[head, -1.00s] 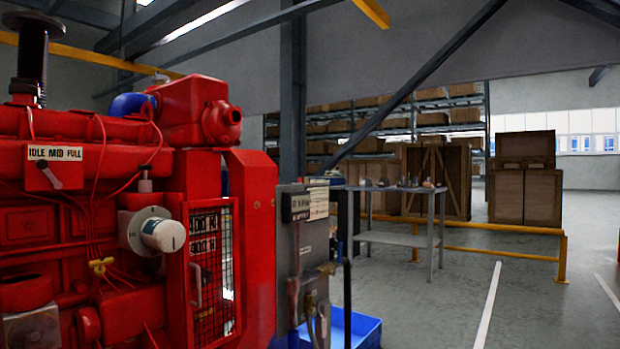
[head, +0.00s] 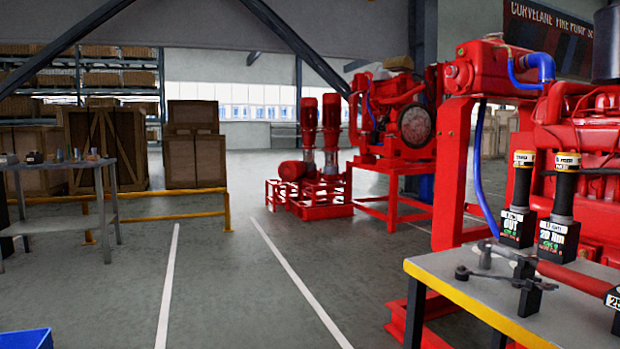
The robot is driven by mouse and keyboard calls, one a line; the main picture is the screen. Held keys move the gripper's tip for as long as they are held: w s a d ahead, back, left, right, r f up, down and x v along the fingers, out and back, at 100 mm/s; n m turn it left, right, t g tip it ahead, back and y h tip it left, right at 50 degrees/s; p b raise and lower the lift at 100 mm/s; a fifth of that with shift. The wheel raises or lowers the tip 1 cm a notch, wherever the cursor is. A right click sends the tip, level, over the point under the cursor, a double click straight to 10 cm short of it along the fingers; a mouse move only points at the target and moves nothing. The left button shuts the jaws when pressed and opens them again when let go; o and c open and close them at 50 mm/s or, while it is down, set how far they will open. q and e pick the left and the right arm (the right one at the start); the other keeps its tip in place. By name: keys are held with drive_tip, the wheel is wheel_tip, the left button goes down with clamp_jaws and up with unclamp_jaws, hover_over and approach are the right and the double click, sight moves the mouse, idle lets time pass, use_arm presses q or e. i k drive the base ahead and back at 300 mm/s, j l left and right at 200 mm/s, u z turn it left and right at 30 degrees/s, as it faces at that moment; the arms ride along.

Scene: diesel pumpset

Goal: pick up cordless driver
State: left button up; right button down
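Two black upright tools that look like cordless drivers stand on the grey workbench (head: 480,282) at the right. The left one (head: 520,190) has a pale-and-yellow collar and a base label that seems to read "OUT". The right one (head: 564,195) has a similar collar and a base label that seems to read "20 Nm". I cannot tell which one the task means. Neither of my grippers is in view.
A dark wrench-like tool (head: 503,278) and a red-handled bar (head: 570,277) lie on the yellow-edged bench. A red engine (head: 590,120) stands behind it. A grey table (head: 70,166) and yellow rail (head: 150,218) are at left. The middle floor is clear.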

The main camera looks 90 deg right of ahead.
sight(524, 160)
drive_tip(key=z, duration=2.65)
